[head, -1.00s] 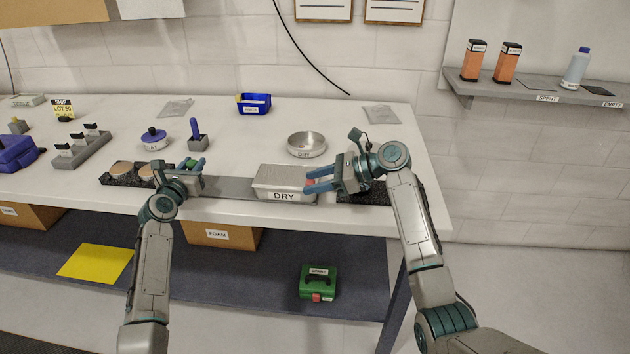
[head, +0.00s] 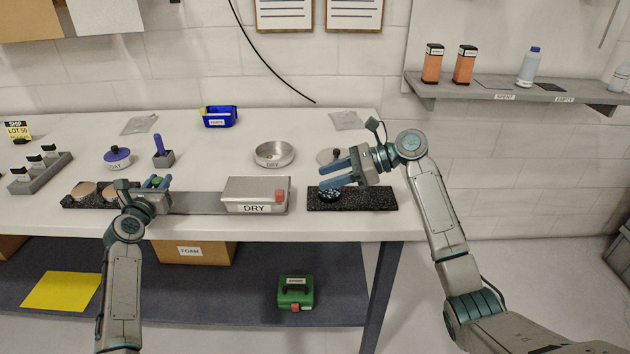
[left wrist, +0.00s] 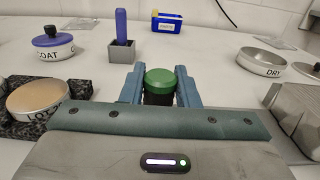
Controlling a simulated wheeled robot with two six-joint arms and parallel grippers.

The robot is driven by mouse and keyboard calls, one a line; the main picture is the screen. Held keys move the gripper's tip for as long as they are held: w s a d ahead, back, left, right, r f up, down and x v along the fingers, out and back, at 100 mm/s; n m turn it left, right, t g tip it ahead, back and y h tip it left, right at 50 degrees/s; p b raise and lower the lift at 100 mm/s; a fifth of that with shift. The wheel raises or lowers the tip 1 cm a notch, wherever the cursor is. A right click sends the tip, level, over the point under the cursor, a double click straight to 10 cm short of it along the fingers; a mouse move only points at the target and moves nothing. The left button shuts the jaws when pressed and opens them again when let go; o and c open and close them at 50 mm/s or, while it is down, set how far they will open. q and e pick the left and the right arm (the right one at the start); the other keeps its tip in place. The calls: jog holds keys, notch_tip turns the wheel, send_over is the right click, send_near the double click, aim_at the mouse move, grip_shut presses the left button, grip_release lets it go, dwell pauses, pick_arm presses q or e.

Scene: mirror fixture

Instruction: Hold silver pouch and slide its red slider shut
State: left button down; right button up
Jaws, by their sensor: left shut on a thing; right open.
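Two flat silver-grey pouches lie at the back of the white table in the head view, one at the left (head: 139,124) and one at the right (head: 346,120). I cannot make out a red slider on either. My left gripper (head: 160,183) is shut on a dark cylinder with a green cap (left wrist: 168,82), which stands between its fingers in the left wrist view. My right gripper (head: 323,176) is open, with its fingers pointing left above a black foam pad (head: 375,198). A dark round piece (head: 329,195) sits on the pad just below the fingers. Neither gripper is at a pouch.
A silver DRY box (head: 250,188) with a red tab (head: 279,196) stands between the grippers. A round metal dish (head: 274,155) and a blue bin (head: 218,117) stand behind it. A foam tray with round lids (head: 85,189) lies at the left. A wall shelf (head: 480,91) holds bottles at the right.

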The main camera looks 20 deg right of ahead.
dwell(0.4)
pick_arm(q)
jog(key=c, duration=1)
grip_release()
